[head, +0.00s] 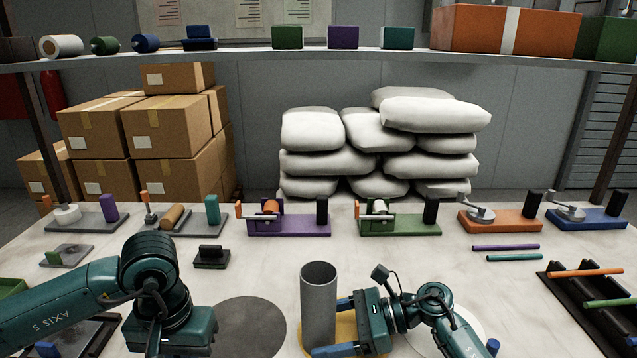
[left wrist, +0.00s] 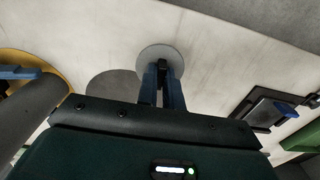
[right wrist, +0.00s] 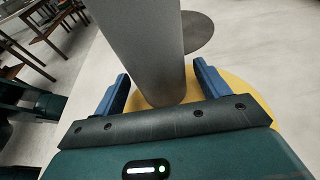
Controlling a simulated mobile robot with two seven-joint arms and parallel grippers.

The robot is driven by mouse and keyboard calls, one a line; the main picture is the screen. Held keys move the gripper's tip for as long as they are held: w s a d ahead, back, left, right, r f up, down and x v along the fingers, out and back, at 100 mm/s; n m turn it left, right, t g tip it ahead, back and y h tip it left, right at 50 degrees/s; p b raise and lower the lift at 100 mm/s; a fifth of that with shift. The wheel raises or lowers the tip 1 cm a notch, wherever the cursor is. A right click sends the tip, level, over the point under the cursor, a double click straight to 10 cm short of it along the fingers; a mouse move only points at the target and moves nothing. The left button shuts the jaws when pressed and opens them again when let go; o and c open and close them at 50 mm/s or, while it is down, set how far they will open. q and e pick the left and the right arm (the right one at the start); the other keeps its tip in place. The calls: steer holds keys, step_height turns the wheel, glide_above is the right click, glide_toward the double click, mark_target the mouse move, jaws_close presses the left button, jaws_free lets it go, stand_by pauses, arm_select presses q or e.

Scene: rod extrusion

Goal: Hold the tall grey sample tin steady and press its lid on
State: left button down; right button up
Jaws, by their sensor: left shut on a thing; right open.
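The tall grey tin (head: 318,300) stands upright with its top open on a yellow disc (head: 347,337). My right gripper (head: 330,328) is open, with one blue finger on each side of the tin. The right wrist view shows the tin (right wrist: 145,50) between the spread fingers; I cannot tell whether they touch it. My left gripper (left wrist: 163,78) is shut on the black knob of a round grey lid (left wrist: 150,56), which lies beyond its fingertips in the left wrist view. In the head view the left hand is at bottom left, its fingertips and the lid hidden.
A dark grey round mat (head: 248,328) lies left of the tin. A rack with coloured rods (head: 592,310) stands at the right. A small black block (head: 211,258) is behind my left arm. Several fixtures, including a purple one (head: 288,226), line the table's back.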

steer(key=shift+a+f, duration=0.1)
steer(key=shift+a, duration=0.2)
steer(key=c, duration=0.7)
arm_select(q)
steer(key=shift+d, duration=0.1)
stand_by(0.9)
